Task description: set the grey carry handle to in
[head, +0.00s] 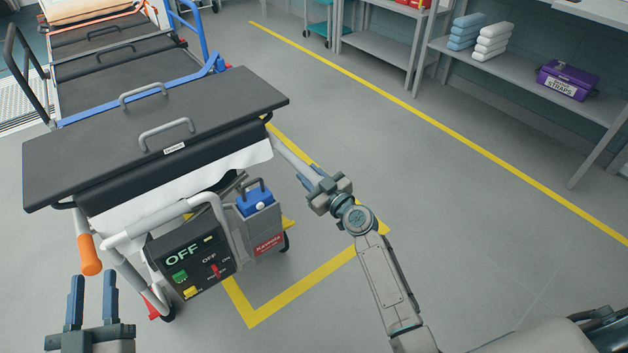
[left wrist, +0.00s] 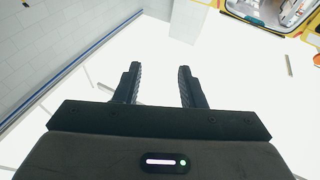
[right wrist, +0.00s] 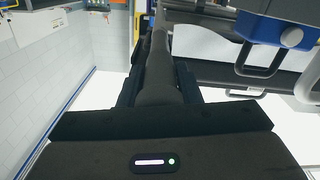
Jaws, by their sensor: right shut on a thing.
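The grey carry handle (head: 289,155) sticks out from the right end of the stretcher, sloping down toward my right arm. My right gripper (head: 313,180) is shut around its outer part. In the right wrist view the handle's dark bar (right wrist: 158,72) runs lengthwise between the two fingers (right wrist: 157,85) and away toward the stretcher. Part of the grip is hidden by the fingers. My left gripper (head: 93,278) is open and empty at the lower left, below the orange handle; its parted fingers also show in the left wrist view (left wrist: 157,80).
The stretcher's black top (head: 85,150) bears grey loop handles (head: 167,131). An orange-gripped handle (head: 88,255) hangs at its left end. Below are a control box reading OFF (head: 190,258) and a blue-lidded grey box (head: 262,228). Shelving (head: 520,80) stands right; the floor between is clear.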

